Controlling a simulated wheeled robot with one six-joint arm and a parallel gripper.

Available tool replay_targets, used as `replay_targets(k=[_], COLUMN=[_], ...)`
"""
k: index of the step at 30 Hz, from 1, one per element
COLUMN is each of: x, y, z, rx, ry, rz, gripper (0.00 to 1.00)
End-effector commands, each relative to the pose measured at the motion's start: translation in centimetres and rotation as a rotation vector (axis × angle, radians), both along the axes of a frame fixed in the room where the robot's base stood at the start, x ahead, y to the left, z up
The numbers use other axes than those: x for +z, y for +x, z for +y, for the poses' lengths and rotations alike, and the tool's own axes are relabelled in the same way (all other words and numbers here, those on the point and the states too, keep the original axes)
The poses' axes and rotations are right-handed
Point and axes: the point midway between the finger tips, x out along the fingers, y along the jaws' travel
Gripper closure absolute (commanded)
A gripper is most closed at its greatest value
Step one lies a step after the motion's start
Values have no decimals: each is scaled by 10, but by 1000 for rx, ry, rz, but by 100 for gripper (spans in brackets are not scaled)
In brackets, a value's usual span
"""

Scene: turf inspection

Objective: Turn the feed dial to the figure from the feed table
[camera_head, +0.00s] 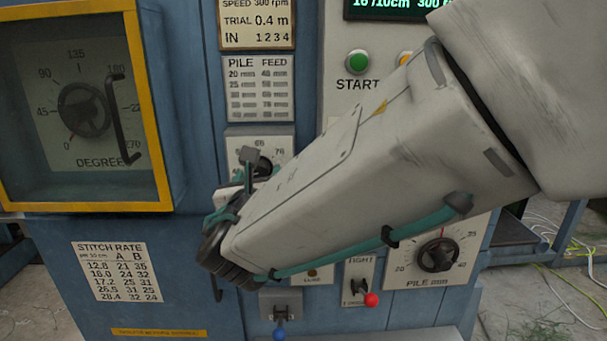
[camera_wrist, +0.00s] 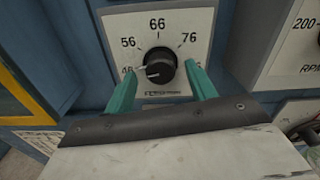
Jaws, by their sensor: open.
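The feed dial is a black knob (camera_wrist: 158,67) on a pale plate (camera_wrist: 200,22), marked 56, 66 and 76, with a partly hidden figure at lower left. Its white pointer is aimed left, near that lowest figure. My gripper (camera_wrist: 160,70) is open, with one teal finger on each side of the knob; I cannot tell whether they touch it. In the head view, my gripper (camera_head: 246,172) partly hides the dial (camera_head: 264,164). The feed table (camera_head: 258,89), headed PILE and FEED, is above the dial; its small figures are blurred.
The pile dial (camera_head: 437,255) is at lower right, its pointer upward, slightly right. A red-tipped lever (camera_head: 371,299) and a blue-tipped lever (camera_head: 280,334) stand below my arm. A yellow-framed window (camera_head: 158,110) is at left. A green START button (camera_head: 358,61) is above.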

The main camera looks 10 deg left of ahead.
Motion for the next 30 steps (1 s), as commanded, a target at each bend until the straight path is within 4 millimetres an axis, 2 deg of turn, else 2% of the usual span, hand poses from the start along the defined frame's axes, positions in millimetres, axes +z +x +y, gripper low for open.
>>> replay_targets(k=[4, 12, 17, 19, 20, 30], x=[0, 0, 0, 0, 1, 0], y=[10, 12, 13, 13, 13, 15], z=[2, 1, 0, 0, -12, -3], rx=[0, -3, -4, -4, -6, -11], ry=[1, 2, 2, 2, 3, 69], rz=[1, 1, 1, 1, 0, 16], gripper=[44, 44, 88, 89, 88, 89])
